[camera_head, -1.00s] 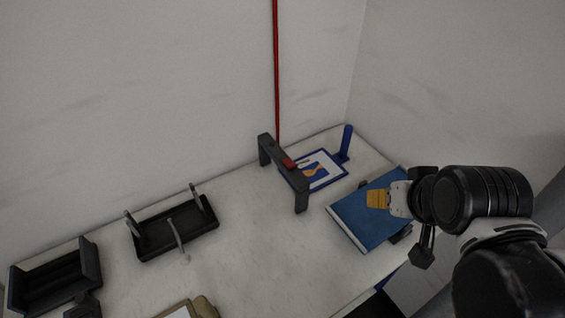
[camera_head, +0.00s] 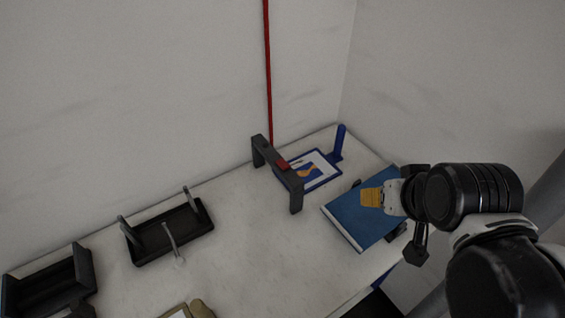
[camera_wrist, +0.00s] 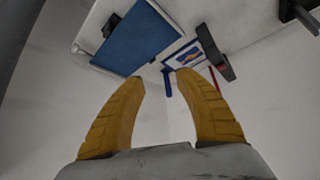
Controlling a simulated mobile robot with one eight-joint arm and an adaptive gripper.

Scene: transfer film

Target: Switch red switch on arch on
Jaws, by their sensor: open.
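The dark grey arch (camera_head: 278,172) stands on the white table, and the red switch (camera_head: 282,164) sits on its crossbar. I cannot tell the switch's position. A red cable (camera_head: 268,80) runs up the wall behind the arch. My gripper (camera_head: 366,197) is at the right, above the blue book-like block, apart from the arch. In the wrist view my gripper (camera_wrist: 160,82) is open, with two yellow fingers spread and nothing between them. The arch (camera_wrist: 207,50) shows there at the upper right, beyond the right fingertip.
A blue book-like block (camera_head: 350,222) lies at the table's right side. A blue-framed picture board (camera_head: 325,178) with a blue post (camera_head: 339,142) is behind the arch. A black tray with upright posts (camera_head: 150,250) and a black box (camera_head: 45,295) are left. The middle table (camera_head: 250,250) is clear.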

